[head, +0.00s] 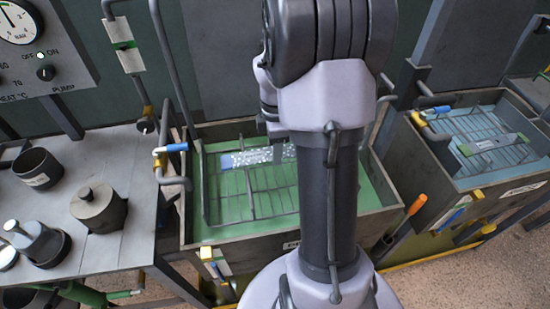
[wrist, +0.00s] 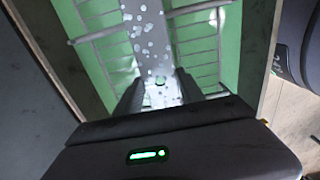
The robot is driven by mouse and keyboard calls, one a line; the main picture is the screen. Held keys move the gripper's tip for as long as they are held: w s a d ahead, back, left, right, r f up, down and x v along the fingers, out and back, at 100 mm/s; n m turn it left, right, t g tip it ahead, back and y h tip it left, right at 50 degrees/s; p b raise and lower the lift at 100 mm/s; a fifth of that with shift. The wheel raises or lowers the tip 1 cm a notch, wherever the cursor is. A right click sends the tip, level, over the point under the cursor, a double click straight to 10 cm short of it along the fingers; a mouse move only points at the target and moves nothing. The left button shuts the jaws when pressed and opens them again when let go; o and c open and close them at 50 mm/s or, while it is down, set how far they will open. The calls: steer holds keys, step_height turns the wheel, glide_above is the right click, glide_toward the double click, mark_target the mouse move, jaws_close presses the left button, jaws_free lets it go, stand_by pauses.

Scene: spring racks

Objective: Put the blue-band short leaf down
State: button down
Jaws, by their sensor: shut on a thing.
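The blue-band short leaf (head: 250,156) is a grey strip with a blue end at its left, covered in pale spots like bubbles. It lies level over the wire rack (head: 228,205) in the left tank of green liquid. Whether it touches the rack is unclear. In the wrist view the leaf (wrist: 146,40) runs away from me between the fingers. My gripper (wrist: 160,96) is shut on its near part. In the head view my arm hides the leaf's right part and most of the gripper.
The left tank's walls (head: 285,248) stand close around the rack. A second tank (head: 440,185) at the right holds a rack and a green-banded leaf (head: 493,143). Blue-handled pipes (head: 172,148) rise at the left tank's edge. Dark pots (head: 98,207) stand on the left bench.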

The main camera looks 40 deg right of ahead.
steer(key=shift+f+b, duration=0.95)
steer(key=shift+f, duration=0.75)
steer(key=shift+f, duration=0.45)
steer(key=shift+f, duration=0.1)
steer(key=c, duration=0.7)
jaws_free()
